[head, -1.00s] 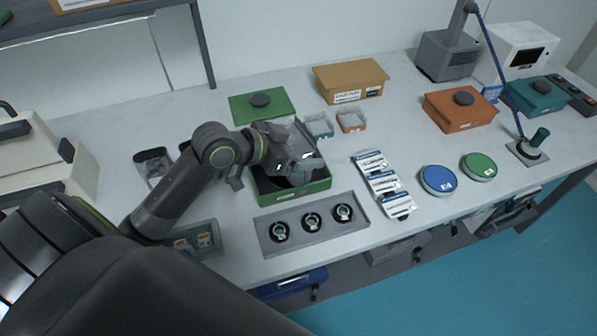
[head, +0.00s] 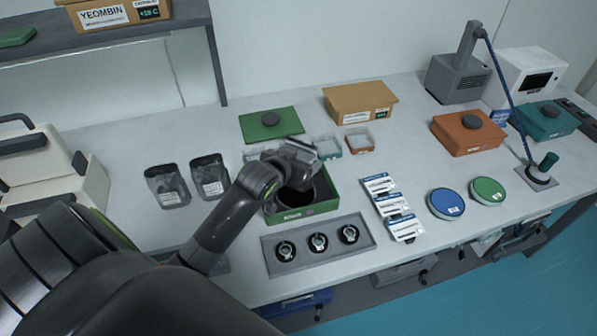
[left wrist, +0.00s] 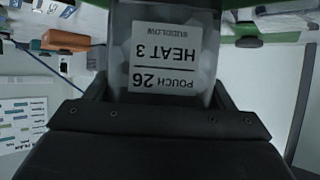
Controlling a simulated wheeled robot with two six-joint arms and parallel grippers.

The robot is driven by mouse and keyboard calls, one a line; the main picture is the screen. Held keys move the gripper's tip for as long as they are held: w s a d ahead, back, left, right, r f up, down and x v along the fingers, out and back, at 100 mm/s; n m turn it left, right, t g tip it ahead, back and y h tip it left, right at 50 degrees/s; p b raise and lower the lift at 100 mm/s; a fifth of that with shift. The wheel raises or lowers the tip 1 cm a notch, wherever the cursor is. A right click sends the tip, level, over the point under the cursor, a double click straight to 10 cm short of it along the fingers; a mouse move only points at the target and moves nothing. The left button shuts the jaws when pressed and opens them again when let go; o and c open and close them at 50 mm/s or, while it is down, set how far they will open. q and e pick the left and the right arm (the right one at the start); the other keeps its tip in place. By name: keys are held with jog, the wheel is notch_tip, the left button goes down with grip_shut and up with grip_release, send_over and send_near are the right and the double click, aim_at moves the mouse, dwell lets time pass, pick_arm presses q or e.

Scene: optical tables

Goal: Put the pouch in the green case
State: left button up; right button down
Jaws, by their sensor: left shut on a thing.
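The pouch (left wrist: 165,60) fills the top middle of the left wrist view, a clear bag with a white label reading "POUCH 26 HEAT 3", upside down there. My left gripper (head: 298,155) is shut on it. In the head view the gripper is over the back part of the open green case (head: 308,211), and hides part of it. The case's dark inside shows in front of the gripper. A green lid with a dark knob (head: 270,122) lies flat behind the case. My right gripper is not in view.
Two dark clear containers (head: 168,186) (head: 210,176) stand left of the case. A grey tray with three round pieces (head: 272,258) lies in front of it. Small clear boxes (head: 359,141) stand behind, white packets (head: 392,208) to the right. Free tabletop lies at the front right.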

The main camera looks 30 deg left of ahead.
pick_arm(q)
jog(key=shift+f, duration=1.95)
jog(key=shift+f, duration=0.15)
jog(key=o, duration=1.1)
jog(key=shift+o, duration=0.2)
jog(key=shift+s+r, duration=0.15)
jog(key=shift+r, duration=0.05)
jog(key=v, duration=1.1)
jog(key=shift+s+r+b, duration=0.2)
jog(key=shift+s+b, duration=0.1)
jog(key=shift+b, duration=0.05)
jog(key=shift+d+f, duration=0.1)
